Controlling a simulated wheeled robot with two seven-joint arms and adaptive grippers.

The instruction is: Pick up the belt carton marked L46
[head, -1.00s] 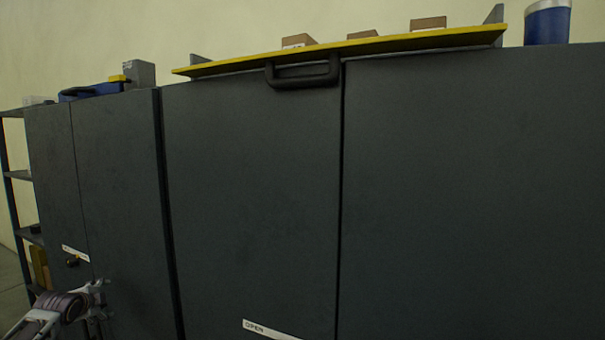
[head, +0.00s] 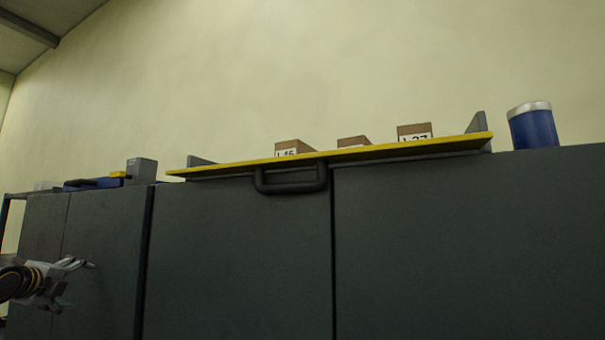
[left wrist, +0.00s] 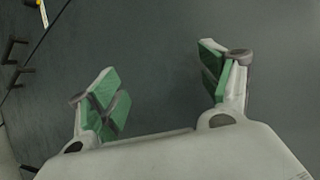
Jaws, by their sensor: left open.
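A brown carton (head: 292,147) sits at the left on the yellow-edged turret plate (head: 400,149) on top of the dark cabinet. Its white label is partly cut off by the plate's edge and seems to read L46. A middle carton (head: 352,141) shows only its top, its label hidden. A right carton (head: 414,131) has a half-hidden label that looks like L37. My left gripper (head: 72,284) is at the lower left, well below and left of the cartons, in front of the cabinet. In the left wrist view its green-padded fingers (left wrist: 160,85) are apart and empty. My right gripper is out of view.
A black handle (head: 291,179) hangs below the plate's front edge. A blue can (head: 533,127) stands on the cabinet (head: 240,250) at the right. A grey box (head: 141,171) and a blue item (head: 92,183) sit at the left. Grey uprights flank the plate.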

